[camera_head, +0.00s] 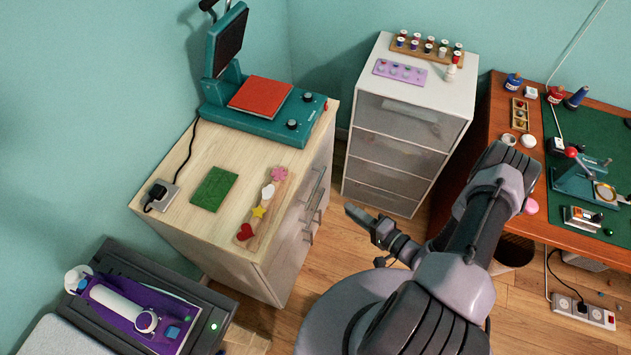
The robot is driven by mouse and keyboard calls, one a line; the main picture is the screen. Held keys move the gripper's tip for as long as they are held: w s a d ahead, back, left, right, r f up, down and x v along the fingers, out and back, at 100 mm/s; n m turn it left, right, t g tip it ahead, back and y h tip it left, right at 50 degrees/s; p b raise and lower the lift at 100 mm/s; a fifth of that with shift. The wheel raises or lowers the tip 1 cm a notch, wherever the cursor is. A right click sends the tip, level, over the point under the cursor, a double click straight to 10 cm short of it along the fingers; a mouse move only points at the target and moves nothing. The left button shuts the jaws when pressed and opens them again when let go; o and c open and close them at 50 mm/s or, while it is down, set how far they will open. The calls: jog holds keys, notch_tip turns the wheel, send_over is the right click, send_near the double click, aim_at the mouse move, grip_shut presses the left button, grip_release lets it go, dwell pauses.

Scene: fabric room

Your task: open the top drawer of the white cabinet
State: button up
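The white cabinet (362,78) stands against the back wall, right of centre. It has a white top and several stacked grey-fronted drawers. Its top drawer (408,121) looks shut, flush with the drawers below. My gripper (366,238) is in front of the cabinet and lower in the picture, apart from the drawer fronts. It points left, towards the wooden cabinet's side. I see no object at its fingers. The fingers are small and dark here, and their opening is not clear.
Thread spools (428,46) and a purple tray (399,72) stand on the white cabinet. A wooden cabinet (158,204) with a heat press (262,105) is on the left. A desk (498,99) is close on the right. Bare floor (337,168) lies between the cabinets.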

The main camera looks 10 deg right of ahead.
aim_at(316, 186)
jog(key=b+x, duration=0.3)
jog(key=x, duration=1.2)
jog(key=shift+a+f+b, duration=0.1)
jog(key=shift+b, duration=0.25)
grip_shut()
jog(key=shift+s, duration=0.1)
